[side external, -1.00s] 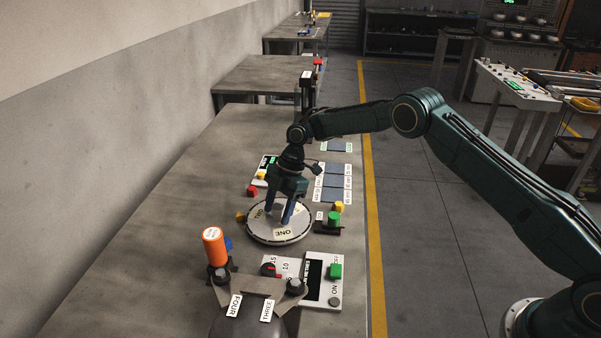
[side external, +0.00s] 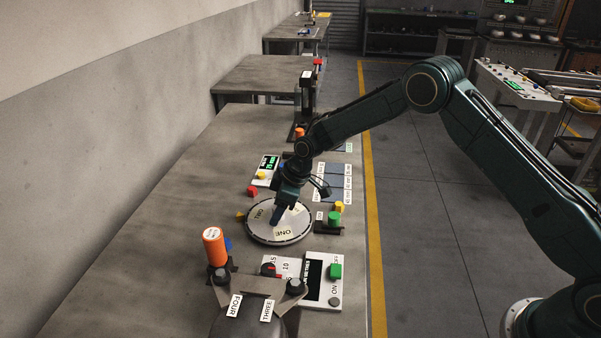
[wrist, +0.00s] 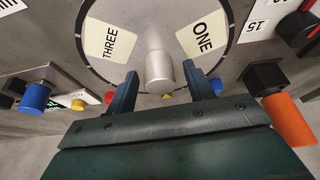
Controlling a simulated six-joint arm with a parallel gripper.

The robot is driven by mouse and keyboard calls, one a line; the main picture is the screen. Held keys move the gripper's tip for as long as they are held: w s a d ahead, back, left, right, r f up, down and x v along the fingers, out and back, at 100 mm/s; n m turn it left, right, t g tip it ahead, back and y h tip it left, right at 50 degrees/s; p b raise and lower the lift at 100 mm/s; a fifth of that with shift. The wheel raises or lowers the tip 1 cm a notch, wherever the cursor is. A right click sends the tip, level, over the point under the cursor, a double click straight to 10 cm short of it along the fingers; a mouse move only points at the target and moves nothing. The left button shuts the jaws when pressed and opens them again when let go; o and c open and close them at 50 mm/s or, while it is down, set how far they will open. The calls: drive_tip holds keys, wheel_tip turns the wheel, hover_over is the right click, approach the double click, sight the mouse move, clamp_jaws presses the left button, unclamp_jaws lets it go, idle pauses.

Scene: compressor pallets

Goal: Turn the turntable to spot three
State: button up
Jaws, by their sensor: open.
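The turntable (side external: 262,239) is a round pale disc with a dark rim, lying on the bench. In the side view its label ONE (side external: 283,232) faces the near side and TWO (side external: 259,214) the left. The wrist view shows the label THREE (wrist: 110,42), ONE, and a silver post (wrist: 158,70) at the disc's middle. My gripper (side external: 277,219) is over the disc, pointing down. In the wrist view my gripper (wrist: 160,78) is open, with one finger on each side of the post. I cannot tell if either finger touches it.
A control panel with a green button (side external: 336,271) lies near right. Red, yellow and green buttons (side external: 334,218) surround the disc. The left bench strip is clear.

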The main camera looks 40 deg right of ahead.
drive_tip(key=shift+m, duration=0.7)
drive_tip(key=s+d+r, duration=0.2)
drive_tip(key=s+r, duration=0.2)
drive_tip(key=r, duration=0.4)
drive_tip(key=s+d+r+n, duration=0.1)
drive_tip(key=s+r, duration=0.3)
drive_tip(key=r, duration=0.5)
drive_tip(key=s+d+r, duration=0.4)
drive_tip(key=r, duration=0.5)
drive_tip(key=shift+s+r+n, duration=0.2)
drive_tip(key=shift+s+n, duration=0.05)
drive_tip(key=shift+n, duration=0.05)
drive_tip(key=shift+d, duration=0.1)
drive_tip(key=w+a+f+m+g+h, duration=0.3)
drive_tip(key=w+a+f+m, duration=0.2)
drive_tip(key=w+f, duration=0.7)
drive_tip(key=shift+w+a+f, duration=0.2)
drive_tip(key=shift+w+a, duration=0.05)
drive_tip(key=shift+a, duration=0.85)
